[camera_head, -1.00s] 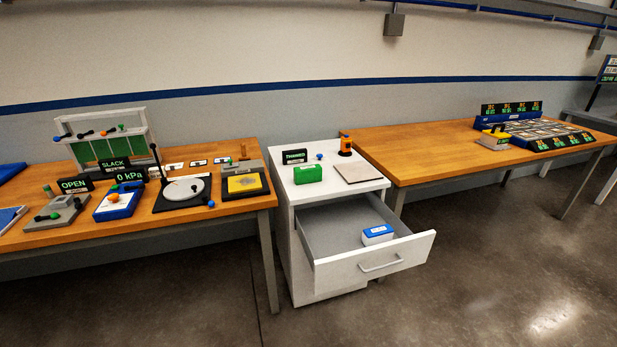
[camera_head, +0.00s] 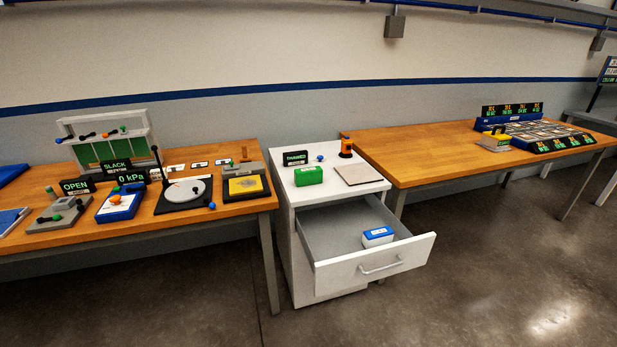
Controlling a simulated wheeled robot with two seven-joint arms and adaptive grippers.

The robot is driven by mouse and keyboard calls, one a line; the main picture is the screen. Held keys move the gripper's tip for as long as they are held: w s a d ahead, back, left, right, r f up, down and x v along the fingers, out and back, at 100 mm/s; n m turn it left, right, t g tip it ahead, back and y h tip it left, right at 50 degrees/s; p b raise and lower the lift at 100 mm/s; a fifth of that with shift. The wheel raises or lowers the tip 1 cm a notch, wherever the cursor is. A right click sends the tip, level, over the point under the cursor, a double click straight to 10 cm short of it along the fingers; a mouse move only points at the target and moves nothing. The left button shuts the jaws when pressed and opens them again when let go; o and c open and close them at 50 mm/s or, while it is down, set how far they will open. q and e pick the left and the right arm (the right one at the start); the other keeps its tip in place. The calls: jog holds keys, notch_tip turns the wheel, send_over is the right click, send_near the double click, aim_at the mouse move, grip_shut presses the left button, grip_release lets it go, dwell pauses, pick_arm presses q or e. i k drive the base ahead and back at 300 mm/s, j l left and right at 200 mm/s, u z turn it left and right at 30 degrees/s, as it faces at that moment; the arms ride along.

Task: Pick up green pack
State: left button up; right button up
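The green pack (camera_head: 309,176) is a small green box lying on top of the white drawer cabinet (camera_head: 291,235). It sits near the left front of the cabinet top, just in front of a small black sign (camera_head: 295,158). Nothing covers it. Neither of my grippers shows in the head view.
The cabinet's drawer (camera_head: 375,262) is pulled out and holds a blue-and-white box (camera_head: 377,237). Wooden tables stand left (camera_head: 240,209) and right (camera_head: 425,170). Open floor lies in front.

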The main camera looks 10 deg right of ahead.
aim_at(311, 175)
jog(key=i+z, duration=0.3)
jog(key=z, duration=0.15)
jog(key=i+j+z, duration=0.15)
jog(key=z, duration=0.3)
jog(key=i+j, duration=0.05)
jog(key=i, duration=0.05)
